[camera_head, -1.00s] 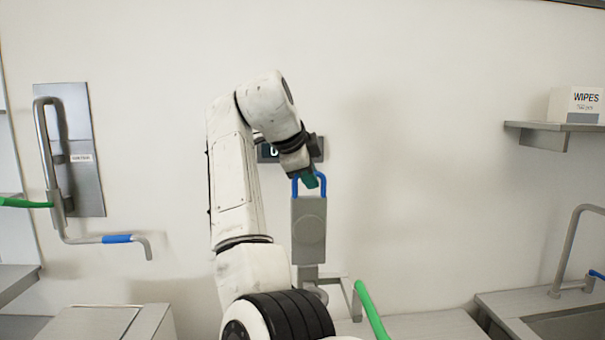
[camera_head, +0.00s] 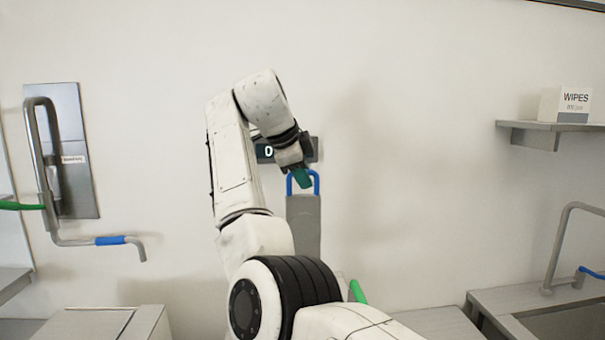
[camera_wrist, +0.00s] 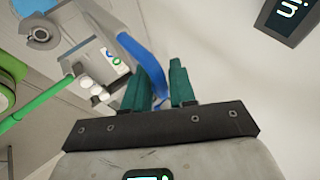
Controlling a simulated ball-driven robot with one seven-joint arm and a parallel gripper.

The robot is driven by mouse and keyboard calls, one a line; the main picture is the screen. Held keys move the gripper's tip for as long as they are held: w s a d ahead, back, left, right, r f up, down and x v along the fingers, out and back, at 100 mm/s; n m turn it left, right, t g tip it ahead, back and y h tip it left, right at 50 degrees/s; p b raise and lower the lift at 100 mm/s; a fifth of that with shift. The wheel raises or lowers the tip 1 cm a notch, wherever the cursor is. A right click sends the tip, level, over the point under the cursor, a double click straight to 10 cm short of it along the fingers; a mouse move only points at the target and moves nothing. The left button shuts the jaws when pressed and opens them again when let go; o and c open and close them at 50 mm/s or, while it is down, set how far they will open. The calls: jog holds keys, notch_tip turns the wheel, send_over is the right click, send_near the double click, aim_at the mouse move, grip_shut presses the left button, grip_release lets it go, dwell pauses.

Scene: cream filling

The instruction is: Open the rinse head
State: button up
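A grey upright unit with a blue loop handle on top (camera_head: 317,184) stands at mid-picture in the head view. I cannot tell if it is the rinse head. In the wrist view, the green fingers of my gripper (camera_wrist: 163,85) are a narrow gap apart, with the blue handle (camera_wrist: 143,60) running down into the gap. Whether they clamp it is unclear. A bent metal pipe with a blue sleeve (camera_head: 110,240) hangs from a labelled wall plate (camera_head: 77,190) at the left.
A dark display (camera_head: 311,149) is on the wall behind my gripper. A box of wipes (camera_head: 566,104) stands on a shelf (camera_head: 548,126) at the right. A green handle (camera_head: 357,291) shows low down beside my arm.

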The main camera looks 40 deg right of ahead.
jog(key=shift+o, duration=1.1)
jog(key=shift+r, duration=0.1)
jog(key=b+v, duration=0.2)
jog(key=v, duration=0.8)
jog(key=shift+a+r, duration=0.2)
jog(key=shift+r, duration=0.05)
jog(key=shift+s, duration=0.1)
